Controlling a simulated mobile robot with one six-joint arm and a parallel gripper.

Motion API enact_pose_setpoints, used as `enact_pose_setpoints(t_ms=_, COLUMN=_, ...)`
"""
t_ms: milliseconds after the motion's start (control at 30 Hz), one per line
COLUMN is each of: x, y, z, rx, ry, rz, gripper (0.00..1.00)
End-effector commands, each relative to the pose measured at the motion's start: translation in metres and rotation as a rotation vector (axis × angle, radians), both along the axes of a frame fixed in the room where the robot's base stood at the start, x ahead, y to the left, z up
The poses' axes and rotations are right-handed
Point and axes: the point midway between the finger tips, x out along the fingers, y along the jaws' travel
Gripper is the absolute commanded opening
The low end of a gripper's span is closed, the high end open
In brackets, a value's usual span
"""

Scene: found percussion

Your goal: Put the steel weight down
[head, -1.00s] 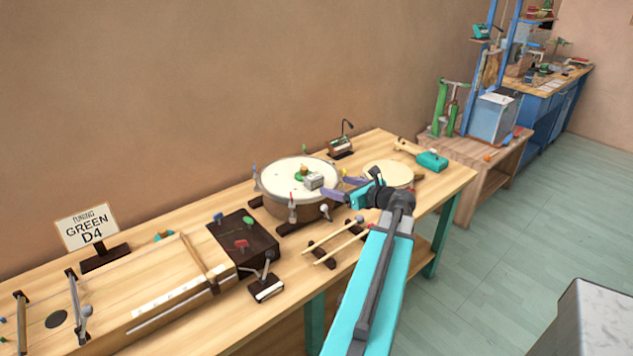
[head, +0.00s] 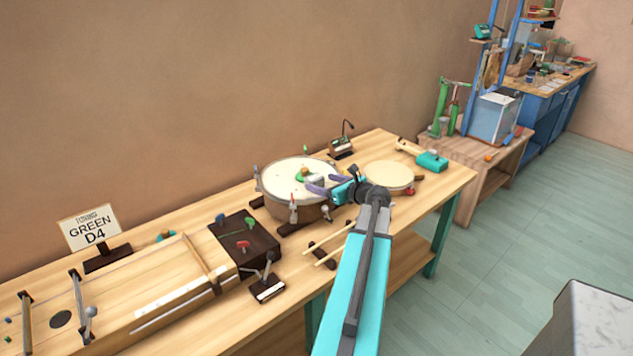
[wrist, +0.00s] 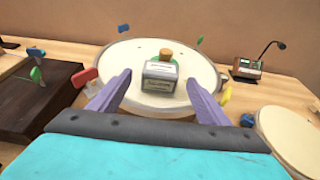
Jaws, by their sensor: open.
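The steel weight (wrist: 160,76) is a small grey block with a label, resting on the white drumhead (wrist: 120,58) in the wrist view. In the head view my gripper hides most or all of it. My gripper (wrist: 157,95) is open, with one purple finger to each side of the weight and a gap on both sides. In the head view my gripper (head: 315,187) reaches over the drum (head: 275,182) from the right.
Coloured tuning keys stand around the drum rim, including a red one (wrist: 85,77). A dark block with keys (head: 243,243) is at left.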

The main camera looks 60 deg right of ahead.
Motion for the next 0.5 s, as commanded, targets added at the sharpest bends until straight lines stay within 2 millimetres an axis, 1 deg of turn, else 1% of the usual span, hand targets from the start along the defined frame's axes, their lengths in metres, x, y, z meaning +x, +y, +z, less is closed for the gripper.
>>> enact_pose_setpoints(t_ms=367, x=0.0011, y=-0.0009, z=-0.0003, rx=0.000, ry=0.000, rz=-0.001, gripper=0.70)
enact_pose_setpoints(t_ms=500, x=0.0076, y=-0.0036, z=-0.0009, rx=0.001, ry=0.000, rz=0.000, gripper=0.70)
